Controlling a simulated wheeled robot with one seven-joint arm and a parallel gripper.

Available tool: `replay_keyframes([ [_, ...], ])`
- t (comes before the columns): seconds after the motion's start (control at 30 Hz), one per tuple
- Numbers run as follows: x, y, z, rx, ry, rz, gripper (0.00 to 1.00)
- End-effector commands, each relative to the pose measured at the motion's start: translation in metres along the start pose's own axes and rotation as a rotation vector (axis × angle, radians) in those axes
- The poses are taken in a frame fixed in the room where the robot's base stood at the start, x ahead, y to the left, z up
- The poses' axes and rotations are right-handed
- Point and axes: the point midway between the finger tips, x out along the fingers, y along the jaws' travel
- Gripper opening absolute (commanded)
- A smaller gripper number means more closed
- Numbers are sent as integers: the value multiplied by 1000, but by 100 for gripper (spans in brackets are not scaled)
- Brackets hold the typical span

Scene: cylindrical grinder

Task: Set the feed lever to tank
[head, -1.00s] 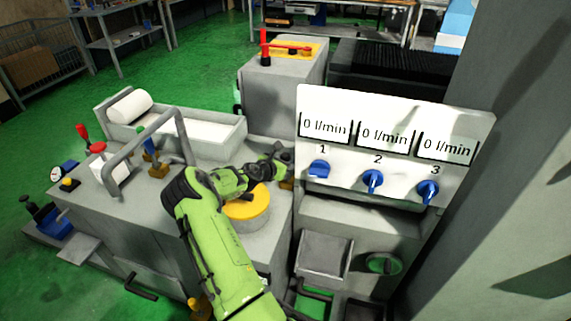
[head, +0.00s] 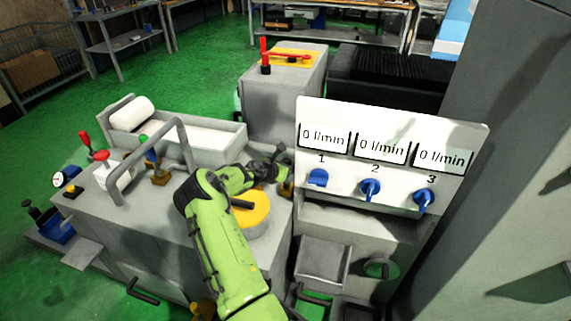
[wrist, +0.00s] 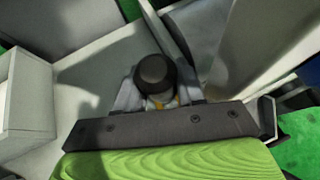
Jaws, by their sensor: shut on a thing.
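My gripper (wrist: 157,92) is shut on a lever with a round black knob (wrist: 153,69) in the wrist view. The knob sticks up between the two fingers, and the shaft below it is mostly hidden. In the head view my gripper (head: 270,168) is at the right end of the grey machine top, just left of the valve panel. I cannot read any label for tank or tell the lever's exact angle.
A white panel (head: 387,150) with several blue knobs and 0 l/min displays stands close on the right. A yellow disc (head: 256,218) with a black handle lies beneath my arm. A grey bent rail (head: 140,150) and a trough with a white roll (head: 131,113) are to the left.

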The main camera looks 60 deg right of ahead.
Motion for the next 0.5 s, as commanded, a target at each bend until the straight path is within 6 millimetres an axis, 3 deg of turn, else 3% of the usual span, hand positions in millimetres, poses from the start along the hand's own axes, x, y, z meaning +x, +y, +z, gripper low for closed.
replay_keyframes([
  [0.07,2,1,8,-9,45,-8,0],
  [0.47,7,4,6,-28,96,-15,0],
  [0.5,7,4,6,-28,95,-15,40],
])
